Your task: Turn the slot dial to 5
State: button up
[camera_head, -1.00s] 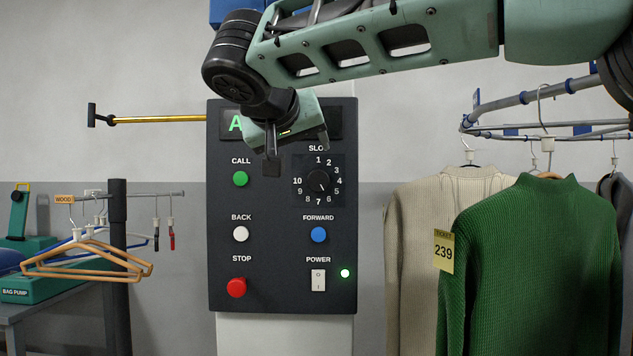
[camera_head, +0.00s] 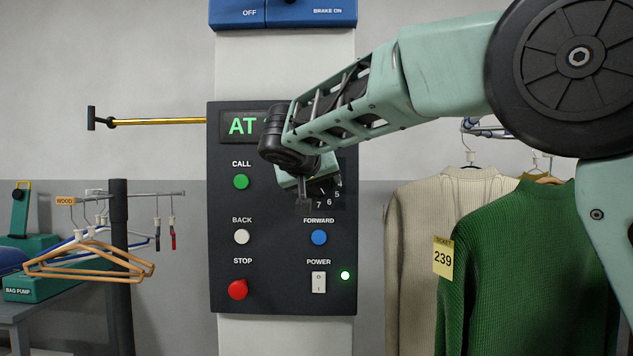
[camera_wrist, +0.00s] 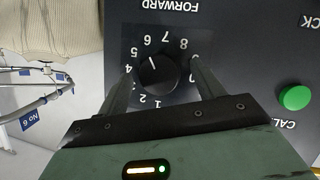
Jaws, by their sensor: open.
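The slot dial (camera_wrist: 159,77) is a black round knob on a dark control panel (camera_head: 225,290). In the wrist view, which is upside down, its white mark points at about 6. Numbers ring the knob. In the head view my arm hides the knob, and only a few numbers show at its lower right. My gripper (camera_wrist: 162,66) is open, with one finger on either side of the knob in the wrist view. I cannot tell whether the fingers touch it. In the head view my gripper (camera_head: 304,198) is in front of the dial.
A lit display (camera_head: 242,126) reads "AT", the rest hidden. Near the dial are the green CALL button (camera_head: 241,181), white BACK button (camera_head: 241,236), blue FORWARD button (camera_head: 319,237), red STOP button (camera_head: 238,289) and power switch (camera_head: 318,282). A green sweater (camera_head: 510,270) hangs to the right.

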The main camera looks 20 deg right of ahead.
jog(key=c, duration=1)
jog(key=shift+f+b, duration=0.1)
jog(key=shift+b, duration=0.2)
jog(key=shift+f+n+h+b, duration=0.15)
jog(key=shift+n+h+b, duration=0.7)
jog(key=shift+n, duration=0.25)
jog(key=shift+n+h+b, duration=0.55)
jog(key=shift+n+b, duration=0.3)
jog(key=shift+n, duration=0.05)
